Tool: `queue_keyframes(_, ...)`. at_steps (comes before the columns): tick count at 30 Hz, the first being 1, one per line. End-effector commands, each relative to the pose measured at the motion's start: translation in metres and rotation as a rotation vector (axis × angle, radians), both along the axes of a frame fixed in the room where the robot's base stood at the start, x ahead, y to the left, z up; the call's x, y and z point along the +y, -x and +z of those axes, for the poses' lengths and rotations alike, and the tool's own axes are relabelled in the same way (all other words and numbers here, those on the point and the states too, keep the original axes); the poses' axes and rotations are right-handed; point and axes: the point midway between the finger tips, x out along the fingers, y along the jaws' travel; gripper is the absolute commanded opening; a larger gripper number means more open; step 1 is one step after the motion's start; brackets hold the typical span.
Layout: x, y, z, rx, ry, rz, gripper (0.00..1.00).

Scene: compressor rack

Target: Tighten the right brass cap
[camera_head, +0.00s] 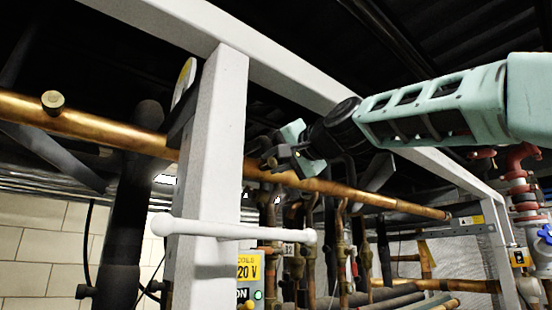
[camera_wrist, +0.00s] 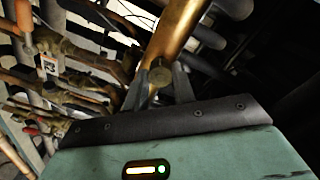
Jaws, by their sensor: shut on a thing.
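The long copper pipe (camera_head: 355,194) runs across the head view, passing behind the white post. The right brass cap (camera_wrist: 160,76) is a round disc on this pipe in the wrist view. My gripper (camera_wrist: 160,88) has one dark finger on each side of it and is shut on it. In the head view my gripper (camera_head: 272,161) reaches in from the upper right to the pipe, just right of the post. There the fingers mostly hide the cap. A second brass cap (camera_head: 52,101) stands on the pipe left of the post, apart from my gripper.
The white post (camera_head: 213,150) and the white overhead beam (camera_head: 285,70) frame the work spot. A white horizontal bar (camera_head: 235,230) crosses in front below. Thinner pipes and valves crowd beneath the copper pipe. A labelled control box (camera_head: 250,272) sits low behind the post.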

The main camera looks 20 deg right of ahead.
Motion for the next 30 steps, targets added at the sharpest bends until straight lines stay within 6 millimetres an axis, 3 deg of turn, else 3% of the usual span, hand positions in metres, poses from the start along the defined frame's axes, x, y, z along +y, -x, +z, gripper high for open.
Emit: queue_keyframes(30, -0.0009, 0.0000, 0.0032, 0.280, -0.870, -0.002, 0.03)
